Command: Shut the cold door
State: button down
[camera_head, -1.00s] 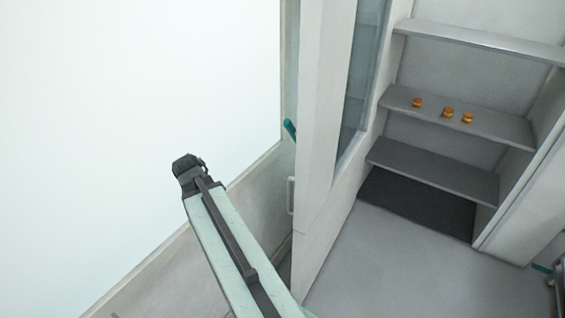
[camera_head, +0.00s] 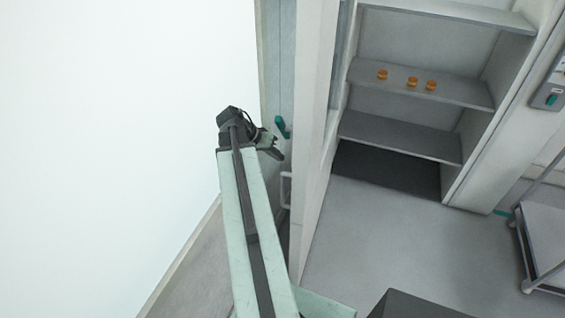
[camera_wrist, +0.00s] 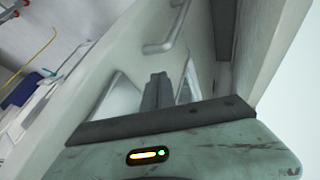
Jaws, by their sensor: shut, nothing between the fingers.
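The cold door (camera_head: 311,120) stands open in the head view, a pale panel seen nearly edge-on with a glass strip. A pale bar handle (camera_head: 285,190) is on its left side, low down. My gripper (camera_head: 274,150) is left of the door, close to it and above the handle in the picture; I cannot tell whether it touches. In the wrist view, my shut, empty fingers (camera_wrist: 157,90) point toward a pale panel (camera_wrist: 128,52) with a grey bar handle (camera_wrist: 172,32). The fingertips appear below the handle in that picture.
Grey shelves (camera_head: 400,140) right of the door hold three small orange items (camera_head: 412,81). A teal lever (camera_head: 282,127) is beside my gripper. A wheeled cart (camera_head: 545,240) stands at far right. Grey floor (camera_head: 370,240) is clear between door and cart. A white wall fills the left.

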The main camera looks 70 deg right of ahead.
jog(key=b+x, duration=0.7)
jog(key=x, duration=0.2)
jog(key=shift+f, duration=0.35)
